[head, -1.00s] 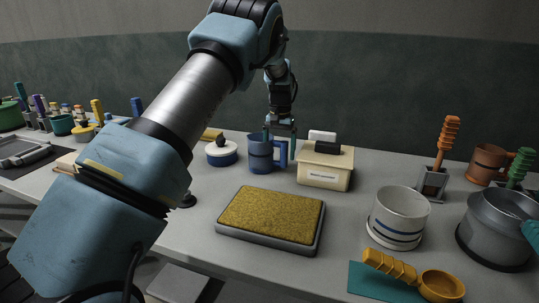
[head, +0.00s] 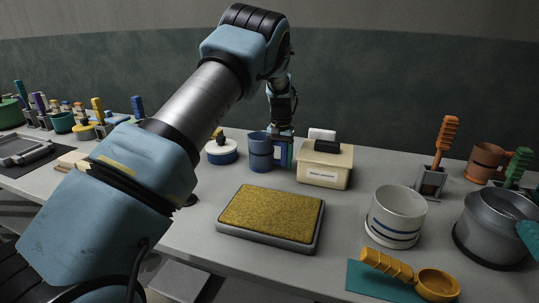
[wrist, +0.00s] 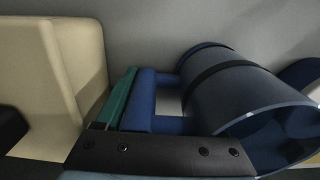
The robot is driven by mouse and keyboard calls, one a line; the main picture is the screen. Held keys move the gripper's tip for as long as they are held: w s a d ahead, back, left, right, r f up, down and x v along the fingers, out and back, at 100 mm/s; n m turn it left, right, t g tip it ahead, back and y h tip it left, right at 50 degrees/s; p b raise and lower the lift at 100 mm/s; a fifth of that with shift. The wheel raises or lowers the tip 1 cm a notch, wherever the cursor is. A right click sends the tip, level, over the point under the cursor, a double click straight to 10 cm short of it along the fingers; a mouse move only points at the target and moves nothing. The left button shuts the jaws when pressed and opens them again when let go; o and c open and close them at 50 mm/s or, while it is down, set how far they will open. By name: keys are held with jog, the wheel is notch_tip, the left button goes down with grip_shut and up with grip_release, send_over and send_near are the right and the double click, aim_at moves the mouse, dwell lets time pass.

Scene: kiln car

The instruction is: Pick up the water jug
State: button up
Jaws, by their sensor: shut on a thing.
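The water jug (head: 260,153) is a blue cylinder with a dark band and a side handle, standing upright toward the back of the grey table in the head view. My gripper (head: 282,150) is down at its right side, at the handle. In the wrist view the jug (wrist: 235,95) shows its open rim, and my gripper (wrist: 140,98) is shut on its blue handle. A green finger pad lies along the handle's outer side. The other finger is hard to make out. I see no clear gap under the jug.
A cream box (head: 324,172) stands close right of the jug, and a blue-and-white lidded pot (head: 221,155) close left. A tray with a yellow pad (head: 270,215) lies in front. A white striped pot (head: 396,216) stands right. Bare table lies between these.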

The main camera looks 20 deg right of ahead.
grip_shut()
jog(key=shift+r, duration=0.1)
dwell(0.4)
notch_tip(320, 180, up, 10)
jog(key=shift+b, duration=1.05)
jog(key=shift+o, duration=1.2)
grip_release()
grip_shut()
